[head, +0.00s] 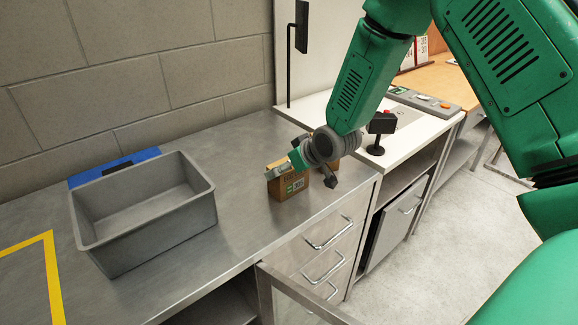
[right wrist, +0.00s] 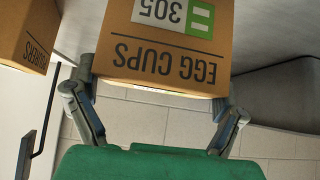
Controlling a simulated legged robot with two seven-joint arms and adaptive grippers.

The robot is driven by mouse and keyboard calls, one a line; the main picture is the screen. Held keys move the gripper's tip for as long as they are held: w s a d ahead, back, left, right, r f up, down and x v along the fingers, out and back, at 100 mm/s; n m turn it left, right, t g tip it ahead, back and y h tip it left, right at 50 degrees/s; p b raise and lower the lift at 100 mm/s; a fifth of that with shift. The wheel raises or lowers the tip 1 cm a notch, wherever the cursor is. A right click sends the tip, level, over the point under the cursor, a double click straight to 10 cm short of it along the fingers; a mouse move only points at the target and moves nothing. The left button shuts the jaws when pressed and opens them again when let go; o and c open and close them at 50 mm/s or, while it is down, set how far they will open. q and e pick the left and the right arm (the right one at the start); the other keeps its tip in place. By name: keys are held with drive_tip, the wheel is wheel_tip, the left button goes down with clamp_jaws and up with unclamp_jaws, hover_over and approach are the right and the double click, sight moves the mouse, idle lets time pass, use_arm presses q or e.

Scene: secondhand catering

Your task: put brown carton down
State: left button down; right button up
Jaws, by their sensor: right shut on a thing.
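The brown carton (head: 290,187) is at the right part of the steel counter, close to its front edge. In the right wrist view the brown carton (right wrist: 165,62) shows upside-down print reading "EGG CUPS" and "305", with a green and white label. My right gripper (head: 288,172) is shut on it, with one finger on each side in the right wrist view (right wrist: 155,88). The carton looks upright, its base at or just above the counter; I cannot tell whether it touches. My left gripper is not in view.
A second brown carton (right wrist: 26,35) stands beside it, mostly hidden behind my gripper in the head view. A grey open bin (head: 142,235) sits left, by a blue item (head: 85,177) and yellow tape (head: 52,270). A black stand (head: 380,128) is on the white worktop to the right.

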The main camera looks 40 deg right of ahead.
drive_tip(key=shift+a, duration=0.15)
drive_tip(key=o, duration=1.1)
drive_tip(key=shift+o, duration=0.2)
drive_tip(key=shift+s+d+f, duration=0.1)
drive_tip(key=shift+d+f, duration=0.1)
drive_tip(key=shift+d, duration=0.35)
drive_tip(key=shift+s+r, duration=0.15)
drive_tip(key=shift+r, duration=0.2)
drive_tip(key=v, duration=1.1)
drive_tip(key=shift+s+r, duration=0.15)
drive_tip(key=shift+a, duration=0.15)
